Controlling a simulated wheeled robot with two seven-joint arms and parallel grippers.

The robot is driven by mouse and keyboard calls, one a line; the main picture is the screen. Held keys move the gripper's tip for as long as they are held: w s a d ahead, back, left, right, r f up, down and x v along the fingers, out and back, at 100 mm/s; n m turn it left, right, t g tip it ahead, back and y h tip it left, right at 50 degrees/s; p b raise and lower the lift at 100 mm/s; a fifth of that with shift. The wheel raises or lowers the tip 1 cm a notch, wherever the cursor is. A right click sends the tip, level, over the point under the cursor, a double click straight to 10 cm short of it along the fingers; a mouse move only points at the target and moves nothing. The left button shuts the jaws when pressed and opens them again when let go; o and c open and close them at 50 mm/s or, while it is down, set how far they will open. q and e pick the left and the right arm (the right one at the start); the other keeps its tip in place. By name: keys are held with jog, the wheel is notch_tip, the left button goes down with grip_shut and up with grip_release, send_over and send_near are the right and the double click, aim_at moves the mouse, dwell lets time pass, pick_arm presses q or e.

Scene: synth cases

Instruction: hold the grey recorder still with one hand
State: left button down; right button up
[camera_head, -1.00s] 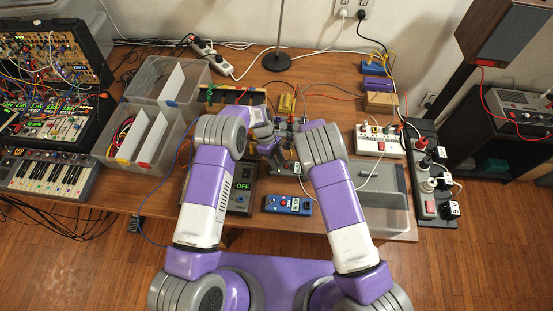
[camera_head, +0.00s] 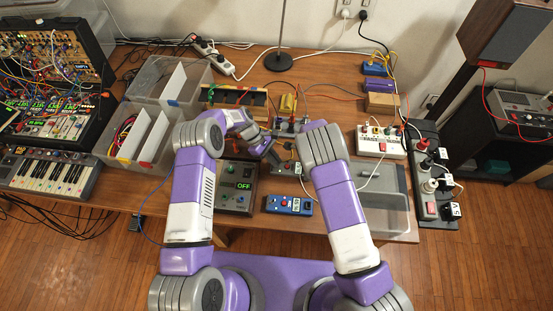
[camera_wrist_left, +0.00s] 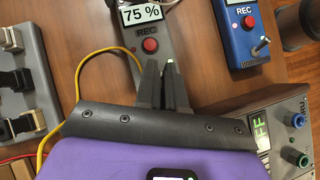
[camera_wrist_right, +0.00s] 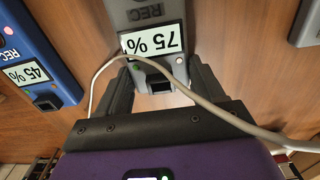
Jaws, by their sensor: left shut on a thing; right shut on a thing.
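The grey recorder (camera_head: 287,168) lies flat on the table, partly covered by my arms. Its "75 %" display and red REC button show in the left wrist view (camera_wrist_left: 150,42). My left gripper (camera_wrist_left: 167,65) is at its left end, below the button, fingers nearly together on a small lever that they mostly hide; it also shows in the head view (camera_head: 272,157). My right gripper (camera_wrist_right: 162,78) has one finger on each side of the display end and is shut on the body; my right arm hides it in the head view.
A pale cable (camera_wrist_right: 210,105) crosses in front of my right gripper. The blue recorder (camera_head: 290,205) lies close by on the near side, and a grey box reading OFF (camera_head: 237,188) stands to the left. A clear bin (camera_head: 385,215) is at the right.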

pick_arm(q)
jog(key=shift+a+h, duration=0.15)
jog(key=shift+h, duration=0.25)
jog(key=c, duration=1.2)
grip_release()
jog(key=v, duration=1.2)
